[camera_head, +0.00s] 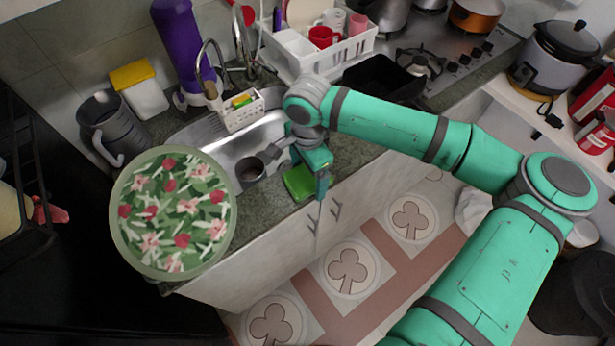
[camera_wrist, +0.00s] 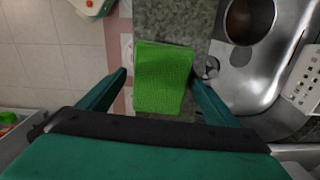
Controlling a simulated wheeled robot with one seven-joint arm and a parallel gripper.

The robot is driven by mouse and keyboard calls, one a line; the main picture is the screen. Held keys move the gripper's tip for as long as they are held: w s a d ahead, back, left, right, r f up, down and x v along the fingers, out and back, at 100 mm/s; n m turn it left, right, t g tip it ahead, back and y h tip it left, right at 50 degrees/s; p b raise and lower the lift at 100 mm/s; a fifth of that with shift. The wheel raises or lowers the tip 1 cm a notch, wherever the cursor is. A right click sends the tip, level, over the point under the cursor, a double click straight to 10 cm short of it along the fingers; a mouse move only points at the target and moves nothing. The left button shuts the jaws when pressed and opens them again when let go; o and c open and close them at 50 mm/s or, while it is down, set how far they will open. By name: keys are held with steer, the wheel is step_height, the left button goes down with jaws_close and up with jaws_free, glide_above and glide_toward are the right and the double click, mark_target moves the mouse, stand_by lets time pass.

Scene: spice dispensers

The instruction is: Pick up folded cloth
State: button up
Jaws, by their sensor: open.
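The folded cloth (camera_head: 298,183) is bright green and lies on the grey stone counter, at the front edge beside the sink. In the wrist view the cloth (camera_wrist: 163,80) shows as a flat, nearly square piece between my fingers. My gripper (camera_head: 318,180) is above the cloth's right side in the head view and hides part of it. In the wrist view my gripper (camera_wrist: 160,88) is open, with one finger on each side of the cloth. Nothing is held. I cannot tell the height of the fingertips above the counter.
The steel sink (camera_head: 222,148) holds a dark pot (camera_head: 250,170). A white caddy (camera_head: 243,110) with sponges sits at the sink, near the faucet (camera_head: 208,85). A round floral tray (camera_head: 172,212) is at the left. A dish rack (camera_head: 318,50) stands behind.

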steer(key=c, duration=1.1)
steer(key=shift+c, duration=0.3)
steer(key=shift+r, duration=0.1)
